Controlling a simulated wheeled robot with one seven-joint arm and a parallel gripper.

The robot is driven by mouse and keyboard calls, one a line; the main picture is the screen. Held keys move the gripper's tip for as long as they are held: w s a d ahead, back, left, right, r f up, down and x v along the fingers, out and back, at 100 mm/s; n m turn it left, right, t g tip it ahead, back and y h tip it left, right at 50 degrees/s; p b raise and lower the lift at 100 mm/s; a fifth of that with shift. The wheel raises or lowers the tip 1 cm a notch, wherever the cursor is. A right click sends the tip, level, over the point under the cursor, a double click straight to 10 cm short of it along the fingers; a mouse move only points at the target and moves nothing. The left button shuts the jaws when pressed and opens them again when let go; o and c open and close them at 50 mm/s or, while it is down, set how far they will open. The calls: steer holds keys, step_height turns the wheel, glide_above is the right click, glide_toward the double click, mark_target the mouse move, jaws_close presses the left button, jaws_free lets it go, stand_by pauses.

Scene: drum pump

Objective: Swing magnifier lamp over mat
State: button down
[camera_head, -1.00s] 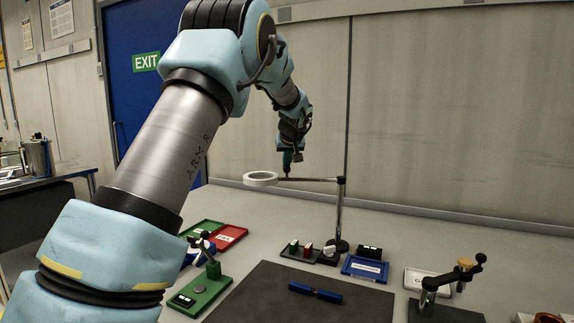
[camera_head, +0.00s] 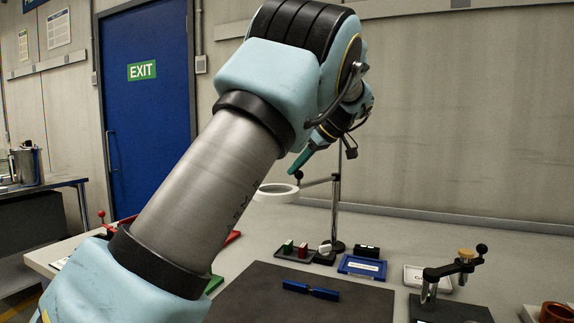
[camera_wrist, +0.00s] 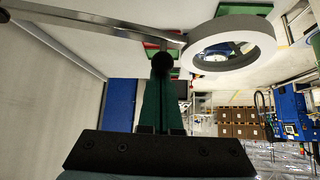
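The magnifier lamp has a white ring head (camera_head: 275,193) on a thin arm from an upright post (camera_head: 335,205). Its head is beyond and left of the dark mat (camera_head: 245,300), near the mat's far left side. My gripper (camera_head: 293,172) slants down with its teal fingers beside a small dark knob (camera_head: 298,174) on the lamp arm. In the wrist view the fingers (camera_wrist: 162,85) look together, with the knob (camera_wrist: 163,60) at their tips and the ring (camera_wrist: 228,50) to the right. I cannot tell whether they grip the knob.
A blue bar (camera_head: 311,291) lies on the mat. Behind it are a block rack (camera_head: 294,253), a blue tray (camera_head: 362,267) and a white tray (camera_head: 428,278). A small stand with a lever (camera_head: 455,270) is at right.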

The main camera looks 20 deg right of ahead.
steer(key=s+d+n+g+y+p, duration=0.1)
steer(key=s+d+n+p, duration=0.2)
steer(key=s, duration=0.3)
steer(key=shift+d+g+y, duration=0.4)
steer(key=shift+d, duration=0.15)
steer(key=shift+d+f, duration=0.1)
